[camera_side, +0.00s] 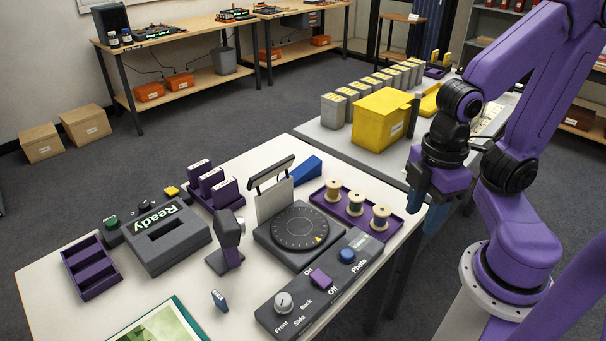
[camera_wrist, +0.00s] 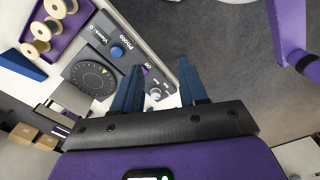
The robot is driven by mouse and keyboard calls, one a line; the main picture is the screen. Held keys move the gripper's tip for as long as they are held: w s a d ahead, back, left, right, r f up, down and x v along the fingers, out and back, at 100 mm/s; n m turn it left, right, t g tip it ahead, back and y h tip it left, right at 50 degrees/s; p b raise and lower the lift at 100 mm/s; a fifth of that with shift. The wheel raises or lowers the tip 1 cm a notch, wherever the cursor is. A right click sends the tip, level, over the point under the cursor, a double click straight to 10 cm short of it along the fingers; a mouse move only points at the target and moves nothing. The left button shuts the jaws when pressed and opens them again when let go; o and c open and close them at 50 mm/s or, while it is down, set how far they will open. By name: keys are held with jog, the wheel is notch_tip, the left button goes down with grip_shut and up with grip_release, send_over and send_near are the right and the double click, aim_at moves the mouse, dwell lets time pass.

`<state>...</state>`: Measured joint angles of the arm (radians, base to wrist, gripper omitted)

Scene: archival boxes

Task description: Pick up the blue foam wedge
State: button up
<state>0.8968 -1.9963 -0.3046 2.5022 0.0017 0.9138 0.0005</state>
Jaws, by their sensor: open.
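The blue foam wedge (camera_side: 304,170) lies on the white table's far side, behind the turntable and left of the thread spool tray. In the wrist view, the wedge (camera_wrist: 24,72) shows at the left edge, partly cut off by the frame. My gripper (camera_side: 424,205) is near the table's right corner, well to the right of the wedge and apart from it. In the wrist view, my gripper (camera_wrist: 160,66) has its two blue fingers spread with nothing between them.
A purple tray of spools (camera_side: 357,210) stands between my gripper and the wedge. The dark turntable (camera_side: 298,226) with an upright grey plate (camera_side: 274,200) is close in front of the wedge. A control panel (camera_side: 316,283) lines the near edge. A yellow box (camera_side: 382,119) stands behind.

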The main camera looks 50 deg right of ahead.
dwell(0.4)
jog(key=o, duration=0.8)
jog(key=shift+c, duration=0.2)
